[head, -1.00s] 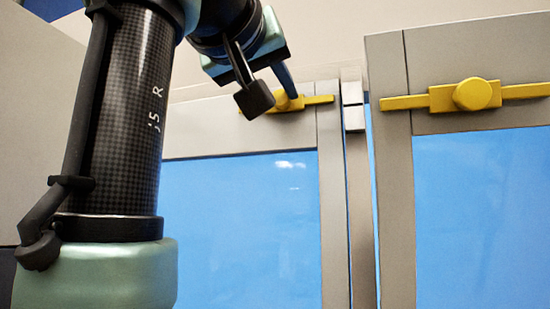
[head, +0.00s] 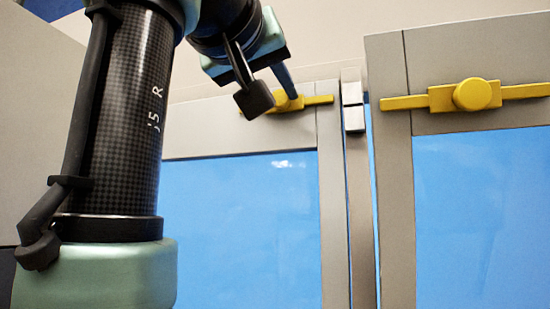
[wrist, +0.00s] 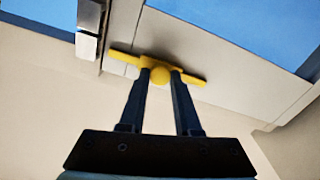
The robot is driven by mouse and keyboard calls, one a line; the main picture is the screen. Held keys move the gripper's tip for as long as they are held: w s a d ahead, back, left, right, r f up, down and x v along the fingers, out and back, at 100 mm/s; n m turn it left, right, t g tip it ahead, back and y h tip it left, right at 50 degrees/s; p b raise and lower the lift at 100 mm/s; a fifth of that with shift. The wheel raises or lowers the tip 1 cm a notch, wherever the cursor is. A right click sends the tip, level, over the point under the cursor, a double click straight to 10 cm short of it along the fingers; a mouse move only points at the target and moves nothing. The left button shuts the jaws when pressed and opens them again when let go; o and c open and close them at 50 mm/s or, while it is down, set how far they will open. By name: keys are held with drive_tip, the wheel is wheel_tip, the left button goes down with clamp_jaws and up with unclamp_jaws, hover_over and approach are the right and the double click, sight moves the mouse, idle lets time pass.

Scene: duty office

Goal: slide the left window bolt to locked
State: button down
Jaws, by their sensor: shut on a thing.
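The left window bolt (head: 318,100) is a yellow bar with a round knob, mounted on the top rail of the left window. In the head view my gripper (head: 272,95) is at the bolt and hides its left part and most of its knob. In the wrist view the bolt (wrist: 197,80) runs across the grey frame, and its round knob (wrist: 160,75) sits between the two fingertips. My gripper (wrist: 161,72) is shut on the knob. The bar's right end in the head view stops short of the grey keeper (head: 353,106) on the post.
The right window carries a second yellow bolt with a round knob (head: 473,94). A narrow post (head: 360,200) stands between the two windows. Blue glass panes (head: 240,220) fill the windows below the rails. A plain wall lies above.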

sight(309, 100)
drive_tip(key=shift+d, duration=0.1)
idle(0.3)
drive_tip(key=d, duration=0.1)
drive_tip(key=s+d+b, duration=0.1)
drive_tip(key=d, duration=0.1)
drive_tip(key=shift+s+d, duration=0.15)
drive_tip(key=shift+d, duration=0.15)
drive_tip(key=shift+a, duration=0.1)
drive_tip(key=c, duration=1)
unclamp_jaws()
drive_tip(key=o, duration=0.4)
drive_tip(key=shift+d, duration=0.2)
drive_tip(key=shift+a, duration=0.25)
